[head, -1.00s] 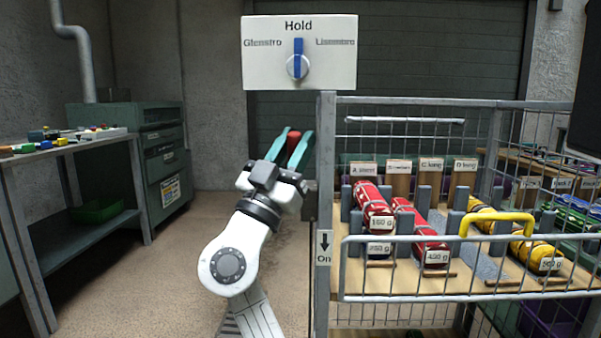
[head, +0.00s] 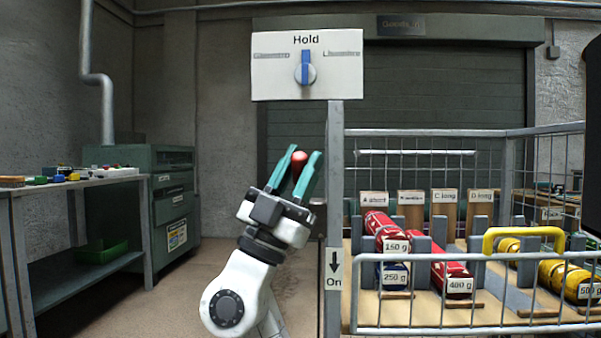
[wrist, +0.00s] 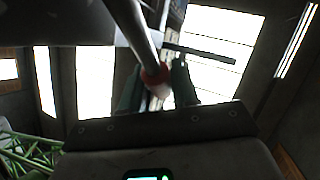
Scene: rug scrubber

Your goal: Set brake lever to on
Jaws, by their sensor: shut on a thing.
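The brake lever shows its red grip (head: 299,160) beside the post at the front left corner of the wire cage cart. The grip points up, between the two teal fingers of my gripper (head: 303,155). My gripper is shut on the lever. In the wrist view, a pale rod with a red band (wrist: 157,76) runs between the fingers (wrist: 152,88). A label with a down arrow and "On" (head: 333,268) is on the post, below the grip. The lever's pivot is mostly hidden by my gripper.
A white sign (head: 340,70) with a dial stands above the post, its blue pointer up at "Hold". The cart (head: 460,255) with red and yellow weighted rolls is at right. A workbench (head: 90,180) and green cabinet (head: 170,200) stand left. Floor is clear between.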

